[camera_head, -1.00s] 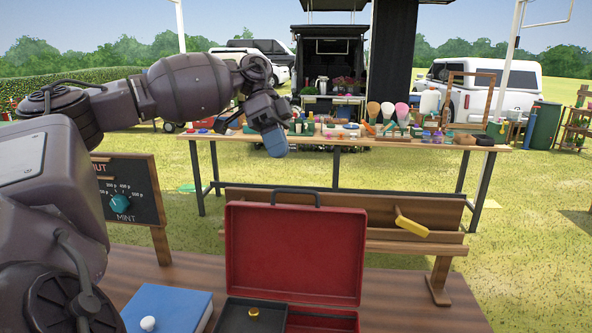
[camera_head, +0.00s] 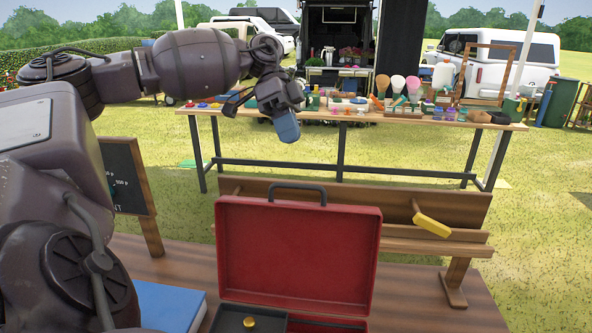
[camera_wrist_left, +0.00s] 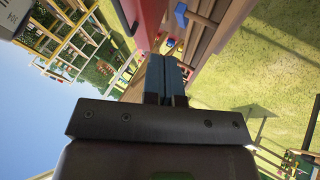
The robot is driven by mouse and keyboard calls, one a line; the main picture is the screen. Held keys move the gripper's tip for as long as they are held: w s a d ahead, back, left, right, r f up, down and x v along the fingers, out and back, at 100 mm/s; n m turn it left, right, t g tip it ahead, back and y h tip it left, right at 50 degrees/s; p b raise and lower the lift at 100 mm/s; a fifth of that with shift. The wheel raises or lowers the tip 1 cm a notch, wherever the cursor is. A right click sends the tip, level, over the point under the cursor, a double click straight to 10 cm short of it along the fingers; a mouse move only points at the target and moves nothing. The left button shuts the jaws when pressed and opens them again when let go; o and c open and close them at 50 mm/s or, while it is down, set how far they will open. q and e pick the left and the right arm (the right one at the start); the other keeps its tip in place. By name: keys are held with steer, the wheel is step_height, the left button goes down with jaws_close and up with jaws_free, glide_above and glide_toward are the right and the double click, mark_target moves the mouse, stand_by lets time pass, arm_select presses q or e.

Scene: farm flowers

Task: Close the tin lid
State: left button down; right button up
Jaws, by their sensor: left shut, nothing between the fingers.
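The red tin stands on the wooden table in the head view. Its lid (camera_head: 296,256) is upright and open, with a dark handle (camera_head: 298,187) on its top edge. A compartment of the tin with a small gold knob (camera_head: 249,322) shows at the bottom of the picture. My left gripper (camera_head: 287,128) is shut and empty. It hangs in the air above the lid's top edge in the picture, apart from it. In the left wrist view the shut fingers (camera_wrist_left: 165,75) point ahead, with a red surface (camera_wrist_left: 147,22) close by, probably the lid. My right gripper is not in view.
A blue book (camera_head: 165,306) lies left of the tin. A chalkboard sign (camera_head: 128,178) stands behind it. A long table (camera_head: 420,128) with goods stands farther back. The table right of the tin is clear.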

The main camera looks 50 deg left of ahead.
mark_target(306, 202)
arm_select(q)
steer(key=s+d+f, duration=0.1)
steer(key=d, duration=0.1)
steer(key=s+d+f, duration=0.1)
steer(key=d+f, duration=0.1)
steer(key=s+d+f+p, duration=0.1)
steer(key=d, duration=0.1)
steer(key=shift+s+d+f, duration=0.1)
steer(key=shift+s+f, duration=0.25)
steer(key=shift+d+f, duration=0.1)
steer(key=shift+d, duration=0.05)
